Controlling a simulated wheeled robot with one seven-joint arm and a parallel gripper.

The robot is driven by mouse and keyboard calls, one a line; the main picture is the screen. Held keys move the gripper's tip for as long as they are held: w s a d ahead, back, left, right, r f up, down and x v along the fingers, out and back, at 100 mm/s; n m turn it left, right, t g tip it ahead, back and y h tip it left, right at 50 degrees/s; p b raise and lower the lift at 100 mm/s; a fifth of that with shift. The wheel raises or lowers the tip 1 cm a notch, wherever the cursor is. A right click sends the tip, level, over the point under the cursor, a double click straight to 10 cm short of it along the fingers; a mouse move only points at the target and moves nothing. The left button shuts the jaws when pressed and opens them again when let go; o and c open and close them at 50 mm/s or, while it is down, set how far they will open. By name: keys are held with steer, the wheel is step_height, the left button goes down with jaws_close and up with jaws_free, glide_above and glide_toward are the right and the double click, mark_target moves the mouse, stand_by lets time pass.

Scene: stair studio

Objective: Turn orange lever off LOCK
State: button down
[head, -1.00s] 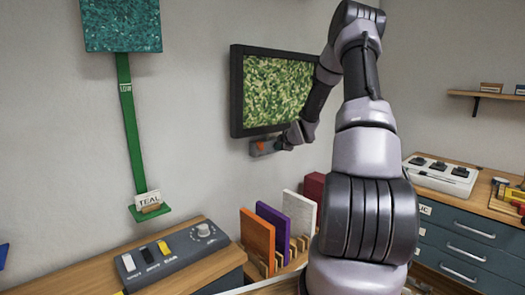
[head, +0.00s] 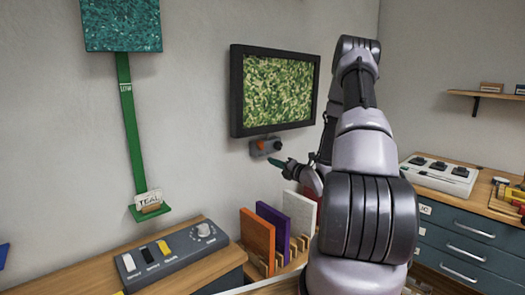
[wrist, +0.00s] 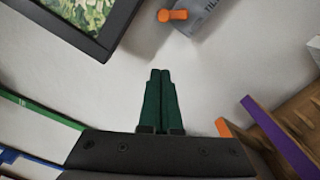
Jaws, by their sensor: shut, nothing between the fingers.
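The orange lever (head: 260,145) is on a small grey box (head: 268,152) on the wall, just below a framed green picture. The lever also shows at the top of the wrist view (wrist: 172,15), sticking out to the left of the grey box (wrist: 208,12). Lettering on the box is cut off and too small to read. My gripper (head: 272,162) is below the box, apart from the lever. In the wrist view its green fingers (wrist: 160,74) are together, with nothing between them and bare wall ahead.
The framed picture (head: 278,92) is above the box. Orange (head: 257,237), purple (head: 273,228) and white (head: 299,212) boards stand in a rack below. A grey switch panel (head: 172,254) is on the bench at left. The wall around the box is clear.

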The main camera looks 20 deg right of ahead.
steer(key=w+r, duration=0.2)
steer(key=w, duration=0.9)
steer(key=shift+w+a, duration=0.25)
